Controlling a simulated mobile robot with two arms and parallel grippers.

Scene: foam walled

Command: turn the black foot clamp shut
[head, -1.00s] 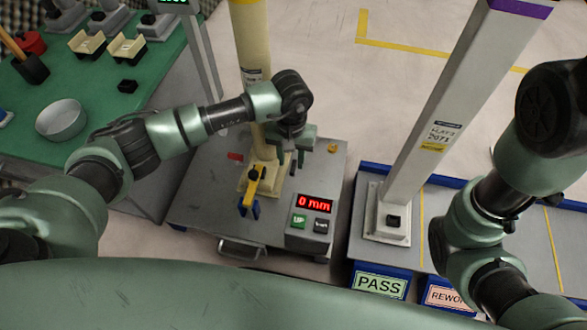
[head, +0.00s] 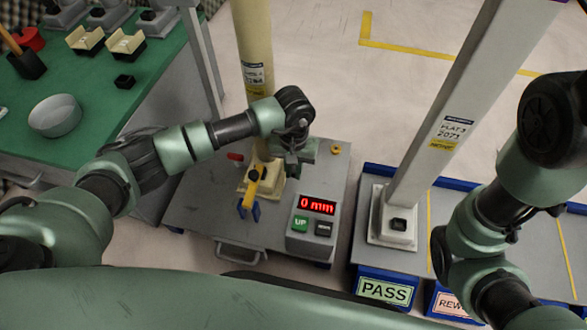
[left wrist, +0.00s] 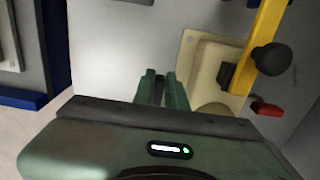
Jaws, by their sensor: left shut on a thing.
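My left gripper (head: 292,166) is low over the grey bench plate, just right of the foot of the cream column (head: 255,60). In the left wrist view its green fingers (left wrist: 160,92) are close together on a small dark piece, which I take to be the black foot clamp (left wrist: 159,93). The fingers hide most of it, so its turn angle cannot be told. The column's cream foot plate (left wrist: 198,62) is beside the fingers. My right arm shows at the right of the head view, but its gripper does not.
A yellow lever (head: 251,189) and a red handle (head: 235,157) are near the foot. A yellow-orange knob (head: 335,149) is to the right. A display box (head: 312,228) reads 0 mm. A white column (head: 440,120) stands on the PASS side.

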